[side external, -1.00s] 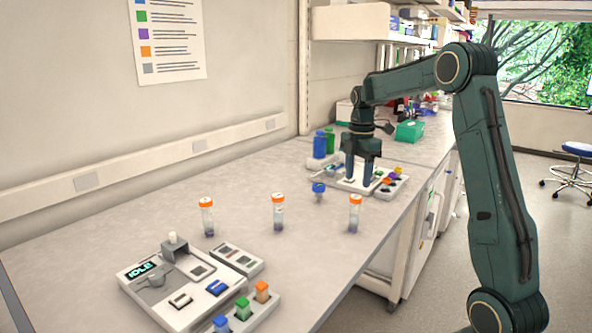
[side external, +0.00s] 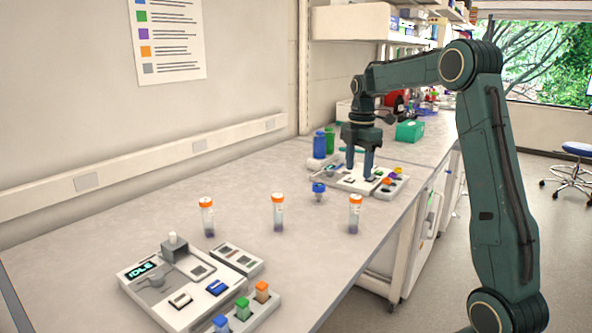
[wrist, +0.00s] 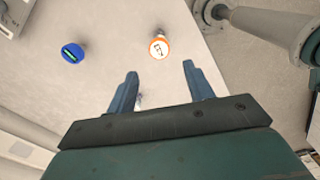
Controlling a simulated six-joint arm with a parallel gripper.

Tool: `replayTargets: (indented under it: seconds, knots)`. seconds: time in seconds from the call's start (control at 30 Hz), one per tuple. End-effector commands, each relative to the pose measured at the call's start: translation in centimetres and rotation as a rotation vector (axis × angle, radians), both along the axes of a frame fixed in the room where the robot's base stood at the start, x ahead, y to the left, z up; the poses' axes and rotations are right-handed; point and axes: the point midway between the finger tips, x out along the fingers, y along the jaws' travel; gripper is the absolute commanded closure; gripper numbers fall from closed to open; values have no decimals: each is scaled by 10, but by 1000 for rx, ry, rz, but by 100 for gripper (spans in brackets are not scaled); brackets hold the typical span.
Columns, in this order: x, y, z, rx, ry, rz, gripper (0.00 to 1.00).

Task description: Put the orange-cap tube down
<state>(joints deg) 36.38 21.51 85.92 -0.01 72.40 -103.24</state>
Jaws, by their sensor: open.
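Three clear tubes with orange caps stand upright on the bench in the side view: a left one (side external: 207,217), a middle one (side external: 278,213) and a right one (side external: 355,214). One orange cap (wrist: 160,48) shows in the wrist view, beyond my fingertips; I cannot tell which tube it is. My gripper (side external: 360,172) is open, pointing down over the white block at the back of the bench, behind the three tubes. Its two fingers are apart in the wrist view (wrist: 160,75), with no tube between them.
A blue-cap tube (side external: 319,191) stands near my gripper; its cap also shows in the wrist view (wrist: 72,53). A rack with coloured caps (side external: 390,184) is beside the gripper. A device reading IDLE (side external: 155,285) and another rack (side external: 262,312) are in front.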

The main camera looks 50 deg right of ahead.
Motion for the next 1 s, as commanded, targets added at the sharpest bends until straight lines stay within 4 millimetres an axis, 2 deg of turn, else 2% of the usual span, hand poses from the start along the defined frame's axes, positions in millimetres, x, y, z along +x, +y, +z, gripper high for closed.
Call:
replayTargets:
  seconds: [0.17, 0.47, 0.7, 1.0]
  knots:
    - [-2, 20, 12, -15, -23, -50, 48]
    - [-23, 92, 43, -40, -110, -259, 48]
    - [-54, 151, 58, -28, -203, -459, 48]
    - [-105, 212, 61, 39, -312, -705, 48]
